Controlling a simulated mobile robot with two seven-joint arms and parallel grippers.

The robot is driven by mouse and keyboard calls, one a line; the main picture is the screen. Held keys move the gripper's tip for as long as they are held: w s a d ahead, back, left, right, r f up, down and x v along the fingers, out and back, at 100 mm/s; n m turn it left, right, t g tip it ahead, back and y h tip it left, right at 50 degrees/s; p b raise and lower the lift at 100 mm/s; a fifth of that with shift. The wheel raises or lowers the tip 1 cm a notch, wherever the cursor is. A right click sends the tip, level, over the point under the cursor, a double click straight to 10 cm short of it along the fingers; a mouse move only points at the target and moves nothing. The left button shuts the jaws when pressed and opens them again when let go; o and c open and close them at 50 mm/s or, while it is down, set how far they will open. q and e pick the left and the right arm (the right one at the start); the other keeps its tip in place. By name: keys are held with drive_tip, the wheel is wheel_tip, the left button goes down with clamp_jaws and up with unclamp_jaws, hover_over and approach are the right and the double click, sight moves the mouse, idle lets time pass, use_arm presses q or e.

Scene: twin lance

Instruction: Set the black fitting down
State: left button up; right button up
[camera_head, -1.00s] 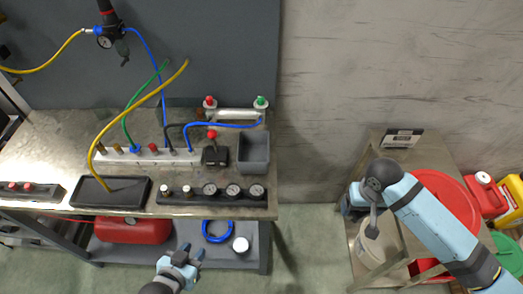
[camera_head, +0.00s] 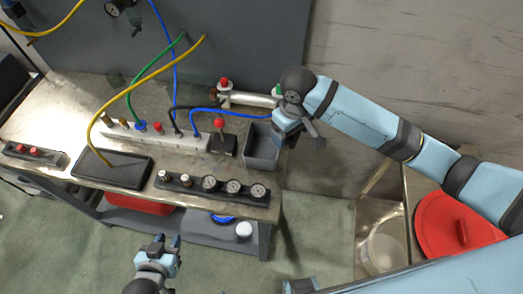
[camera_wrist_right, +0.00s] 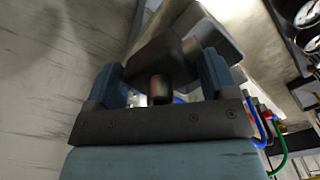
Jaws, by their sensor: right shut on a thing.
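The black fitting (camera_wrist_right: 168,52) is a dark blocky piece with a short round stub. In the right wrist view it sits between the two blue-grey fingers of my right gripper (camera_wrist_right: 163,80), which is shut on it. My left gripper (camera_head: 167,243) is open and empty, in front of the bench and low in the picture.
The bench holds a white manifold (camera_head: 160,134) with hoses, a black tray (camera_head: 113,168), a gauge strip (camera_head: 210,187) and a black box with a red knob (camera_head: 222,143). A metal cylinder (camera_head: 248,99) lies behind the bin. A cart with a red lid (camera_head: 455,228) stands right.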

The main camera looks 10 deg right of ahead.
drive_tip(key=w+a+r+n+b, duration=0.1)
drive_tip(key=w+a+r+n, duration=0.3)
drive_tip(key=a+r+n, duration=0.45)
drive_tip(key=m, duration=0.2)
hover_over(263, 152)
drive_tip(key=shift+n, duration=0.25)
wheel_tip(263, 152, down, 13)
drive_tip(key=shift+f+p, duration=0.2)
drive_tip(key=shift+p, duration=0.2)
drive_tip(key=shift+f, duration=2.55)
drive_tip(key=shift+f, duration=0.15)
drive_tip(key=o, duration=0.7)
wheel_tip(263, 152, up, 12)
drive_tip(key=shift+r+b, duration=0.2)
drive_tip(key=shift+b, duration=0.25)
